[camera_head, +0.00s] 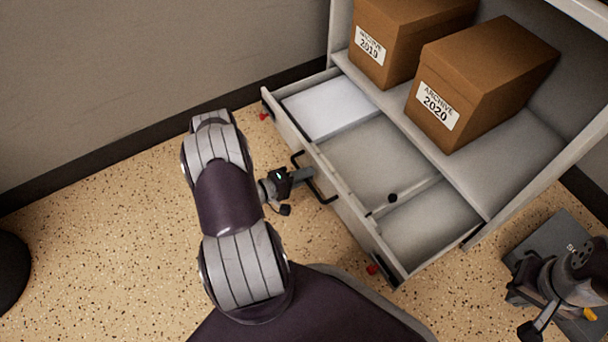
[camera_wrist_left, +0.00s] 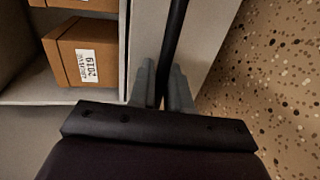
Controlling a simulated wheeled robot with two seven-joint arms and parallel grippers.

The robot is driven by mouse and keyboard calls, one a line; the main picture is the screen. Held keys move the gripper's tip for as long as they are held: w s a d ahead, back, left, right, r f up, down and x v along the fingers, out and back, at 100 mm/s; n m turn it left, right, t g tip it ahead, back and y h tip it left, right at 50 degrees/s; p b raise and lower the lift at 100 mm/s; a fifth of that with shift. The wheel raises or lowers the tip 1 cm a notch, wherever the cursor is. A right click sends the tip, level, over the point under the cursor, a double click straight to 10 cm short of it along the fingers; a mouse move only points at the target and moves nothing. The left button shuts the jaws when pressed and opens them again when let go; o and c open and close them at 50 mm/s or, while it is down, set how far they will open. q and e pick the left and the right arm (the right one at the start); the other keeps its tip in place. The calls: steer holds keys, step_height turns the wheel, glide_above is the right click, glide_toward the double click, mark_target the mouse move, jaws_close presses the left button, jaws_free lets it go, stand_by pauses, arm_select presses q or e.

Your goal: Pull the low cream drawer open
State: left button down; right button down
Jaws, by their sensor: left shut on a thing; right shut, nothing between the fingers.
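The low cream drawer (camera_head: 348,213) stands well open at the bottom of the cabinet, its inside in plain view. Its black bar handle (camera_head: 328,198) is on the front face. My left gripper (camera_head: 308,174) is shut on this handle. In the left wrist view the fingers (camera_wrist_left: 162,88) close around the dark bar (camera_wrist_left: 175,40), beside the drawer front (camera_wrist_left: 212,32). My right gripper (camera_head: 532,328) is at the lower right of the head view, shut and empty, away from the drawer.
Archive boxes 2019 (camera_head: 400,45) and 2020 (camera_head: 480,85) stand on the shelf above. A grey unit (camera_head: 545,232) is under my right arm.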

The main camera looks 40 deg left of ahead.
arm_select(q)
steer(key=shift+s+a, duration=0.1)
steer(key=shift+s, duration=0.2)
steer(key=c, duration=1.3)
jaws_free()
steer(key=p+v, duration=0.5)
steer(key=v, duration=0.7)
steer(key=shift+s+a, duration=0.2)
steer(key=shift+s, duration=0.05)
